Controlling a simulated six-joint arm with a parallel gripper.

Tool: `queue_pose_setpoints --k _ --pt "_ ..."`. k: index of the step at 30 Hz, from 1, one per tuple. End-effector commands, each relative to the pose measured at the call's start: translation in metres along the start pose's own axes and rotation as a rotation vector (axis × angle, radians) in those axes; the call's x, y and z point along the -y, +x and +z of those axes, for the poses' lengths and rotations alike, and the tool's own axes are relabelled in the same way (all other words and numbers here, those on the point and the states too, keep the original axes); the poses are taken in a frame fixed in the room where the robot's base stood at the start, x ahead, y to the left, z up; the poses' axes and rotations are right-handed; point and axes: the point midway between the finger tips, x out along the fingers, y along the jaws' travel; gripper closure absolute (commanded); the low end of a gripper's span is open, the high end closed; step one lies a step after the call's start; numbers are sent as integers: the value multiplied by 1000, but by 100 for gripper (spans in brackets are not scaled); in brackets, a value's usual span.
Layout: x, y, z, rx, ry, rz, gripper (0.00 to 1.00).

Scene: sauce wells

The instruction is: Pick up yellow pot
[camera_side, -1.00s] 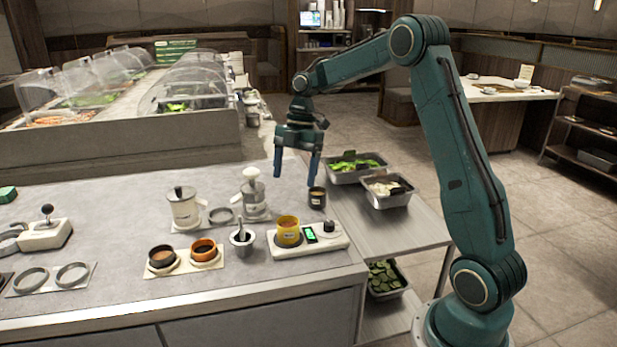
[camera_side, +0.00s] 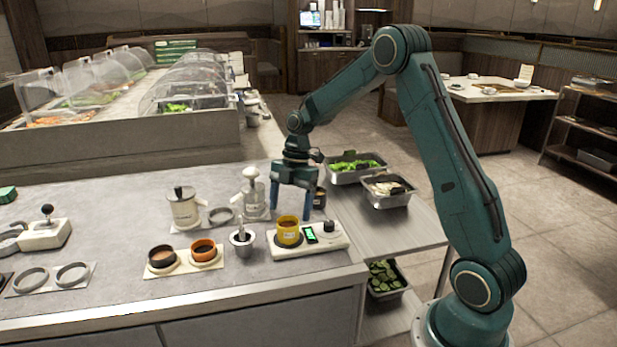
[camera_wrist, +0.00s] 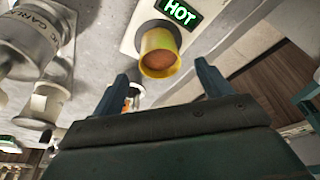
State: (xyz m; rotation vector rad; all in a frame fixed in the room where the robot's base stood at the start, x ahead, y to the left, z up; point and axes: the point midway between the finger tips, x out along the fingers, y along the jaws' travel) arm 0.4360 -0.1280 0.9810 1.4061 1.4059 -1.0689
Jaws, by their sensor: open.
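The yellow pot (camera_side: 288,232) stands upright on a white warmer plate (camera_side: 337,236) near the front right of the counter. In the wrist view the yellow pot (camera_wrist: 160,52) shows its open top with brown-orange contents, beyond and between my fingertips. My gripper (camera_side: 291,216) is open and points down, its fingers just behind or above the pot in the side view. In the wrist view my gripper (camera_wrist: 163,74) has its two blue fingers spread, with nothing held between them.
A green "HOT" display (camera_wrist: 179,12) sits beside the pot. Two small pots (camera_side: 203,250) sit to the left. Metal trays (camera_side: 388,190) are at the right.

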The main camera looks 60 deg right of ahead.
Motion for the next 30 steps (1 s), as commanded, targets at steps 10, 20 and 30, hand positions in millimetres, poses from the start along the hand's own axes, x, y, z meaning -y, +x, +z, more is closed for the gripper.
queue_pose_setpoints --k 10,20,30 --pt "0 14 0 -1 -1 -2 23" --pt "0 49 0 0 -1 -2 23" --pt "0 52 1 1 -1 -1 23"
